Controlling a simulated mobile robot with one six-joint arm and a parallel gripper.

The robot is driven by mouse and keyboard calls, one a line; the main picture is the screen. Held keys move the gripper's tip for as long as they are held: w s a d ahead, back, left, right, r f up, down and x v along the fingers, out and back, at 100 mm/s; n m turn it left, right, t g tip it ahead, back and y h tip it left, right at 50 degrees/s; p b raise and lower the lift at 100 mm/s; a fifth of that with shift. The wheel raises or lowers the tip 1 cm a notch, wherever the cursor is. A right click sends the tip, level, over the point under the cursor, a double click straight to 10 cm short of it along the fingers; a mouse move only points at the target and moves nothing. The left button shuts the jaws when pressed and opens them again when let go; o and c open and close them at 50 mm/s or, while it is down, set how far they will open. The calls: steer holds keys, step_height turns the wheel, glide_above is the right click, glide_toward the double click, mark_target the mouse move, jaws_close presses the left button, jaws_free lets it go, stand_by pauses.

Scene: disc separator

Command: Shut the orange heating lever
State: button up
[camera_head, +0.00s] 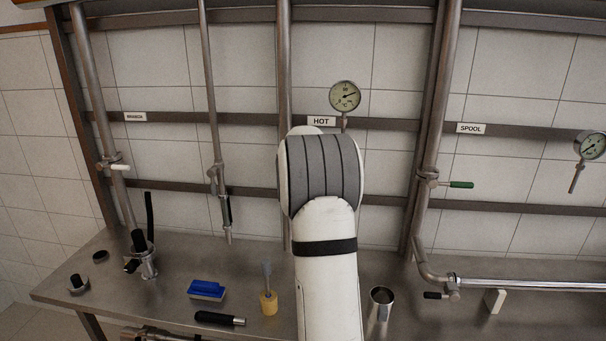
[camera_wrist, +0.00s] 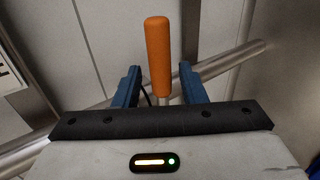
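The orange heating lever (camera_wrist: 158,52) shows in the wrist view, its handle pointing up and away from my gripper. My gripper (camera_wrist: 156,82) is open, with one blue finger on each side of the lever's lower end. Gaps show between the handle and both fingers, so I see no contact. A thin metal stem shows below the orange grip; its base is hidden behind the gripper body. In the head view my white arm covers the area under the HOT sign (camera_head: 321,121), and neither the lever nor my gripper is visible there.
A steel pipe (camera_wrist: 236,62) runs diagonally behind the lever. In the head view, a gauge (camera_head: 345,96) hangs above my arm. A green-handled valve (camera_head: 461,185) is at right.

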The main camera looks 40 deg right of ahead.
steer(key=b+v, duration=0.1)
steer(key=v, duration=0.6)
steer(key=shift+s+a+r, duration=0.2)
steer(key=shift+s, duration=0.05)
steer(key=s+a+m+g+y, duration=0.1)
steer(key=s+a+m, duration=0.1)
steer(key=s+a, duration=0.5)
steer(key=s+a+m+y, duration=0.2)
steer(key=s+a, duration=0.2)
steer(key=a, duration=0.5)
steer(key=s+a+f+m+g+y, duration=0.2)
steer(key=s+a+f, duration=0.2)
steer(key=s+a, duration=0.5)
steer(key=s+a+f+m+g+y, duration=0.2)
steer(key=s+a+f, duration=0.3)
steer(key=s+a, duration=0.4)
steer(key=s+m, duration=0.1)
steer(key=s, duration=0.3)
steer(key=shift+s+a+f+y, duration=0.2)
steer(key=shift+s+a+y, duration=0.05)
steer(key=shift+a+y, duration=0.15)
steer(key=shift+d, duration=0.15)
